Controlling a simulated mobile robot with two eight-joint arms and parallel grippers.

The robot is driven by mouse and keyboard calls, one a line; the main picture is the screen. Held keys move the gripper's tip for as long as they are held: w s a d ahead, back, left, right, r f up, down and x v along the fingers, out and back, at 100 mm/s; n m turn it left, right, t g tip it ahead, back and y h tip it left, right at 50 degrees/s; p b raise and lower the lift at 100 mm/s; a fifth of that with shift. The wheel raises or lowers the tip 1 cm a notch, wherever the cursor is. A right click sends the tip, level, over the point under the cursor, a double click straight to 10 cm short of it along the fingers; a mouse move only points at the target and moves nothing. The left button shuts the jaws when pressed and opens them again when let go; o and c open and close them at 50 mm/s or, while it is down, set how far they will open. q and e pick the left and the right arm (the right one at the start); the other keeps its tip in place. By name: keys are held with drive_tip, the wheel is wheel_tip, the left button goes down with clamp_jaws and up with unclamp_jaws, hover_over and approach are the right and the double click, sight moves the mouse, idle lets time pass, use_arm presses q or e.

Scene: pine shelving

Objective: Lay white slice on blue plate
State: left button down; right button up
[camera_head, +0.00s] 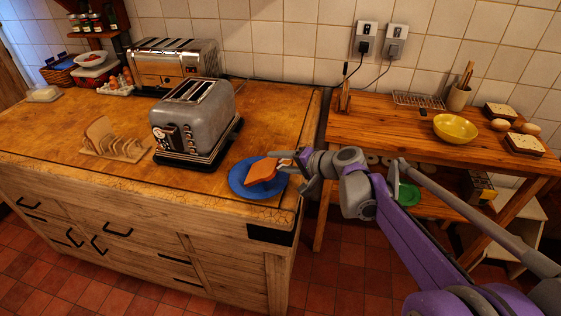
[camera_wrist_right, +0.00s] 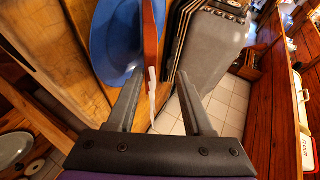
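The blue plate (camera_head: 238,184) lies on the worn wooden counter near its right front corner; it also shows in the wrist view (camera_wrist_right: 112,45). An orange-brown slice (camera_head: 262,171) is over the plate, tilted; I cannot tell how much of it touches the plate. In the wrist view the slice (camera_wrist_right: 151,35) shows edge-on, with a pale strip running down between the fingers. My right gripper (camera_head: 290,163) is at the slice's right side. Its fingers (camera_wrist_right: 160,75) stand apart with gaps beside the slice. My left gripper is out of view.
A grey toaster (camera_head: 192,120) stands left of the plate, a chrome one (camera_head: 175,60) behind it. A wooden rack (camera_head: 118,150) with bread is farther left. The right-hand wooden table (camera_head: 375,125) holds a yellow bowl (camera_head: 455,128). A gap separates table and counter.

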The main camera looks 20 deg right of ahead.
drive_tip(key=v, duration=1)
drive_tip(key=shift+s+d+r+p, duration=0.15)
drive_tip(key=shift+s+d+p, duration=0.05)
drive_tip(key=shift+s+p, duration=0.2)
drive_tip(key=s+a+f+n+g+h+p, duration=0.1)
drive_tip(key=s+a+f+n+g+p, duration=0.15)
drive_tip(key=s+a, duration=0.35)
drive_tip(key=s+a+f+n+g+h+p, duration=0.2)
drive_tip(key=s+a+f+n, duration=0.1)
drive_tip(key=s+a, duration=0.3)
drive_tip(key=s+d+f+n+g+h+p, duration=0.1)
drive_tip(key=s+d+f+n+h+p, duration=0.1)
drive_tip(key=s, duration=0.8)
wheel_tip(320, 180, down, 2)
drive_tip(key=shift+s+f+n+h+p, duration=0.1)
drive_tip(key=shift+s+n+h+p, duration=0.15)
drive_tip(key=shift+n+h+p, duration=0.5)
drive_tip(key=shift+n, duration=0.3)
